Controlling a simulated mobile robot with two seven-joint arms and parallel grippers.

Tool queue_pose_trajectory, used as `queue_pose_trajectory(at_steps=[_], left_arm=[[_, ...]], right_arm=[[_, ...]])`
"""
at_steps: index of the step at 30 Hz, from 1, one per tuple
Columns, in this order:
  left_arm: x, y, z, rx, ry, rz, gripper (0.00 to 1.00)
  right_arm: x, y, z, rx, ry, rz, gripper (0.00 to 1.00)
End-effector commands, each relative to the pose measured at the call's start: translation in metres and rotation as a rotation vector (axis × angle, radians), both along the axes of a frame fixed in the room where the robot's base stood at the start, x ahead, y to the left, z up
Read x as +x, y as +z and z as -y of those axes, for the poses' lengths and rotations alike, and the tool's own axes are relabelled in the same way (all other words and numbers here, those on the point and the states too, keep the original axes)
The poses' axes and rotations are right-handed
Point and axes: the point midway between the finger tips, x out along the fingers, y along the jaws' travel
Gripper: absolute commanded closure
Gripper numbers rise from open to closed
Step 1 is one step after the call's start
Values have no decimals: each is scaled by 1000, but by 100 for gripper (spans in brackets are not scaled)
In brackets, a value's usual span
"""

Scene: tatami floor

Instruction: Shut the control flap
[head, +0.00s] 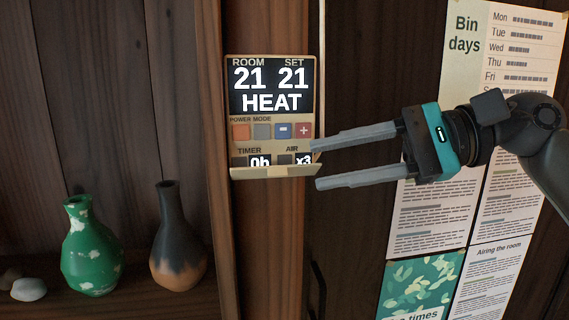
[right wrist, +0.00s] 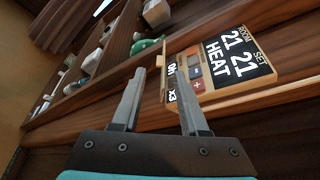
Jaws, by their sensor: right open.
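A beige wall control panel (head: 271,85) is fixed to a wooden post and reads 21, 21 and HEAT. Its control flap (head: 272,172) is open, sticking out at the bottom edge below the TIMER and AIR row. My right gripper (head: 317,165) is open and empty, reaching in from the right. Its fingertips are at the flap's right end, one above and one below it in the head view; contact is not clear. In the right wrist view the panel (right wrist: 235,85) appears turned sideways, just beyond the open fingers (right wrist: 160,84). My left gripper is not in view.
A green vase (head: 92,250) and a dark vase with an orange base (head: 178,245) stand on a shelf at lower left, with a pale stone (head: 29,289). Paper notices (head: 505,130) hang on the dark wall behind my right arm.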

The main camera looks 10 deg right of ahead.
Motion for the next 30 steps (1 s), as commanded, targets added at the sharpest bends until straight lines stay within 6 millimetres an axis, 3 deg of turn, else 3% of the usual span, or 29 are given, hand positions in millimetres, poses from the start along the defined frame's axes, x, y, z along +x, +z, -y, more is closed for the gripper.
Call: queue_pose_trajectory(at_steps=[3, 9, 22, 30], left_arm=[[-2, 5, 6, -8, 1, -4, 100], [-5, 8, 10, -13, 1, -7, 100], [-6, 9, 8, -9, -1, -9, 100], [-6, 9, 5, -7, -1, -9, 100]], right_arm=[[7, -4, -24, 1, 5, 0, 56], [15, -12, -50, 2, 2, -1, 56], [19, -16, -60, 1, 0, -2, 56], [19, -16, -59, 1, 0, -2, 84]])
